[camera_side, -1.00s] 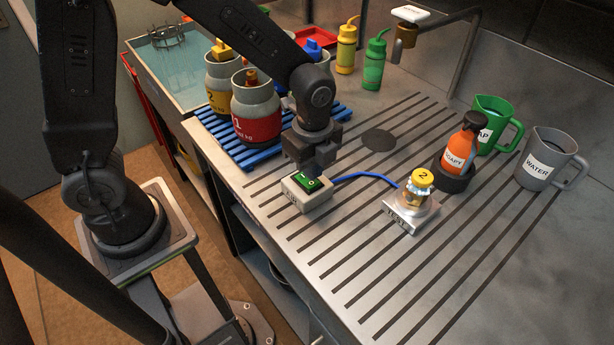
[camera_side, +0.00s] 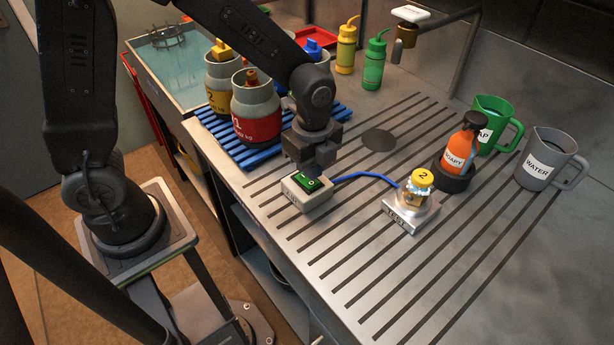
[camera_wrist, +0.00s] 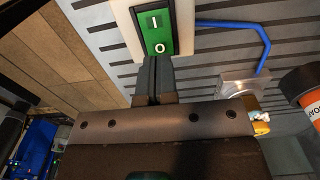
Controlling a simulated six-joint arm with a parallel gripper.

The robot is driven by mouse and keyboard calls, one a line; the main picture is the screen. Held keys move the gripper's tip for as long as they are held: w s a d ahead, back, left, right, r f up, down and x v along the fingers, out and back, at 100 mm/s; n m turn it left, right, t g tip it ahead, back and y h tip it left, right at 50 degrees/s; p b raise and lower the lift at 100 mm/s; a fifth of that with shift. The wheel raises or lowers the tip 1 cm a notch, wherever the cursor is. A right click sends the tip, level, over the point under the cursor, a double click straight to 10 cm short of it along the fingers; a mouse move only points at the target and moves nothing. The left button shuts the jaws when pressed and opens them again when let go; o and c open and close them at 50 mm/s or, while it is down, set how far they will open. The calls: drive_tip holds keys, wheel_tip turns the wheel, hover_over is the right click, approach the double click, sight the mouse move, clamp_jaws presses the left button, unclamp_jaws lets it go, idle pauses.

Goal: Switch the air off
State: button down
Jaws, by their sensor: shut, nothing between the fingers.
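The air switch is a green rocker (camera_side: 308,183) marked I and O, set in a pale box (camera_side: 306,197) on the grooved steel bench. In the wrist view the green rocker (camera_wrist: 157,28) shows its I and O marks, with the O end nearer my fingers. My gripper (camera_side: 315,168) is shut and empty, pointing down at the box. In the wrist view my closed fingertips (camera_wrist: 155,60) are at the O end of the rocker. I cannot tell whether they touch it. A blue hose (camera_side: 365,176) runs from the box to a test stand (camera_side: 409,214) holding a yellow-capped piece marked 2 (camera_side: 422,180).
Gas cylinders, one red-labelled (camera_side: 257,125), stand on a blue rack (camera_side: 240,151) behind my gripper. An orange soapy bottle (camera_side: 461,148), a green jug (camera_side: 492,120) and a grey water jug (camera_side: 545,158) stand at right. The front right of the bench is clear.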

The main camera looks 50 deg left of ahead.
sight(311, 183)
drive_tip(key=shift+f, duration=1.3)
idle(0.9)
drive_tip(key=shift+r, duration=3.55)
drive_tip(key=shift+a+r, duration=0.1)
drive_tip(key=shift+r, duration=0.05)
drive_tip(key=s+a+r+n+t, duration=0.5)
drive_tip(key=s+r+n, duration=0.7)
drive_tip(key=n, duration=0.6)
drive_tip(key=shift+s+a+t, duration=0.3)
drive_tip(key=shift+s+a, duration=0.05)
drive_tip(key=shift+a, duration=0.65)
